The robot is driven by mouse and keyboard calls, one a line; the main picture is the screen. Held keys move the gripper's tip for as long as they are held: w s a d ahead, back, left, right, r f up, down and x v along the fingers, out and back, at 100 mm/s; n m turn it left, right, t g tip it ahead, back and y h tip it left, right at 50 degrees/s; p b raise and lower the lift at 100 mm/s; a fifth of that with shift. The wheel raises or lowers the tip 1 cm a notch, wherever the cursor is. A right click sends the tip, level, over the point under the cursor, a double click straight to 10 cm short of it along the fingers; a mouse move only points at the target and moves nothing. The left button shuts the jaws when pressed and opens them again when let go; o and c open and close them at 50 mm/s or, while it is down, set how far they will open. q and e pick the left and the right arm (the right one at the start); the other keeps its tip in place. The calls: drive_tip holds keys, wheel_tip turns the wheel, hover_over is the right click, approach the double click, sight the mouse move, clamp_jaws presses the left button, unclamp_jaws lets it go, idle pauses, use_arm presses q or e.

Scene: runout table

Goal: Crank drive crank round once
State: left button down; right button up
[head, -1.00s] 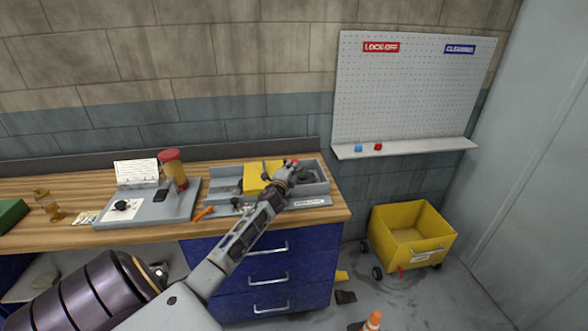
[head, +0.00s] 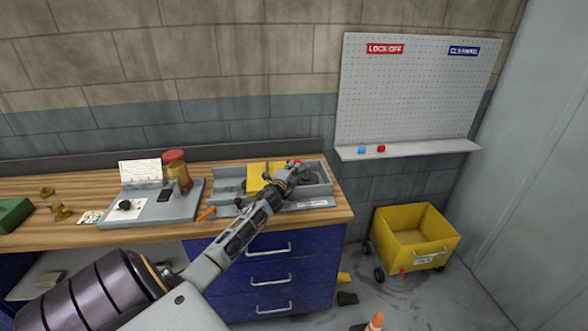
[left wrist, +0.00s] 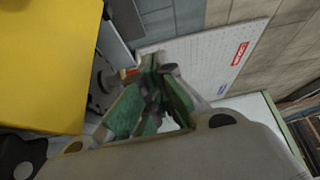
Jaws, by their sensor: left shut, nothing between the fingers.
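A grey tray-like unit (head: 228,178) with a yellow cover (head: 257,173) stands at the right end of the bench. My left gripper (head: 296,168) is over the unit's right part, just right of the yellow cover. It is shut and empty. A small red piece shows at its tips, possibly the crank's knob; I cannot tell whether they touch. In the left wrist view the green-padded fingers (left wrist: 152,68) are together, beside a red-orange piece (left wrist: 129,72) and a grey round part. The yellow cover (left wrist: 40,62) fills the left. The crank arm is not clearly visible. My right gripper is out of view.
Left of the unit are an orange-handled tool (head: 206,214), a grey control panel (head: 178,208) and a red-lidded jar (head: 175,165). A pegboard (head: 415,95) hangs on the wall. A yellow cart (head: 415,240) stands on the floor at right, with a cone (head: 375,322) in front.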

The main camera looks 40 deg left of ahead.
use_arm(q)
drive_tip(key=shift+a, duration=0.2)
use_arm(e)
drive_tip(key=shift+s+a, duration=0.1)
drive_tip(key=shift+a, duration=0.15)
use_arm(q)
drive_tip(key=shift+a+m+h, duration=0.15)
drive_tip(key=shift+m+h, duration=0.25)
drive_tip(key=shift+h, duration=0.2)
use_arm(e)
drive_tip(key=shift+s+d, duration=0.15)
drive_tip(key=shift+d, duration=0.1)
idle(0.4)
use_arm(q)
drive_tip(key=shift+a+m+h, duration=0.15)
drive_tip(key=shift+m+h, duration=0.15)
drive_tip(key=shift+t+h, duration=0.3)
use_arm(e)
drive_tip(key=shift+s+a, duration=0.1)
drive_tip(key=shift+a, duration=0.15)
use_arm(q)
drive_tip(key=shift+a+m, duration=0.1)
drive_tip(key=shift+m, duration=0.2)
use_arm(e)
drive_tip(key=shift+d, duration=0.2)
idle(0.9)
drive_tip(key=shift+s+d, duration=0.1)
